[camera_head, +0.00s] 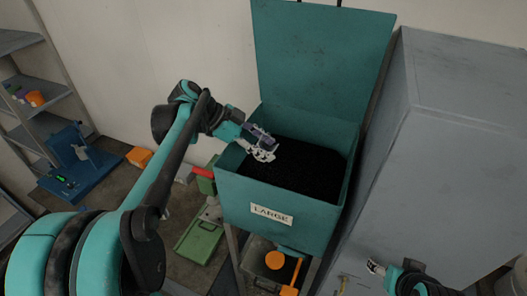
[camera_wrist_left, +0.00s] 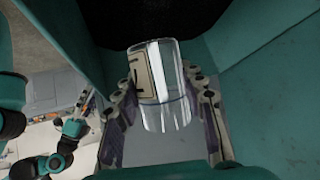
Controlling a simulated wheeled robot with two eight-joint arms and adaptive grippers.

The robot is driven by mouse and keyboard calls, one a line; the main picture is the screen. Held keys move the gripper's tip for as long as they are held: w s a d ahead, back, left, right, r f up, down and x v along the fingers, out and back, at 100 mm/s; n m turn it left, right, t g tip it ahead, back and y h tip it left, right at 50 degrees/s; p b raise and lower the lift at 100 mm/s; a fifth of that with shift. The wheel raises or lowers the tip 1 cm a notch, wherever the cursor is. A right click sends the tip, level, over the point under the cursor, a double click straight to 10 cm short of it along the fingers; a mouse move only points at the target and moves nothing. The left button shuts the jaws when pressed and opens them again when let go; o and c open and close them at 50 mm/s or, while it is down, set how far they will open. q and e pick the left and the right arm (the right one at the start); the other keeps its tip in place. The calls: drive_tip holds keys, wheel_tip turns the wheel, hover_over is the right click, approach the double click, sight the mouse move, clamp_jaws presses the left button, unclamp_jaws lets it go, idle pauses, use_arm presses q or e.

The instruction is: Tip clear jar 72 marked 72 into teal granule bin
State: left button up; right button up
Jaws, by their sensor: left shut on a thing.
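My left gripper (camera_head: 262,148) is over the bin's left inner side. In the left wrist view the clear jar (camera_wrist_left: 172,88) sits between the left gripper's fingers (camera_wrist_left: 165,110), with a beige label whose mark I cannot read clearly. The jar looks clear, with no granules visible in it. My right gripper (camera_head: 376,267) is at the lower right, away from the bin; its opening is too small to judge.
A large grey cabinet (camera_head: 450,140) stands close on the bin's right. A blue machine (camera_head: 82,160) and grey shelves (camera_head: 38,95) are at the left.

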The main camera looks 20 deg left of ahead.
use_arm(q)
drive_tip(key=shift+s+d+r, duration=0.15)
drive_tip(key=shift+d, duration=0.05)
drive_tip(key=shift+h, duration=0.3)
drive_tip(key=h+b, duration=0.1)
drive_tip(key=b, duration=0.1)
drive_tip(key=h+b, duration=0.1)
drive_tip(key=shift+d+f+n+h+b, duration=0.3)
drive_tip(key=shift+d+b, duration=0.05)
drive_tip(key=shift+b, duration=0.05)
drive_tip(key=shift+d+r+h+b, duration=0.2)
drive_tip(key=shift+h+b, duration=0.3)
drive_tip(key=shift+r, duration=0.2)
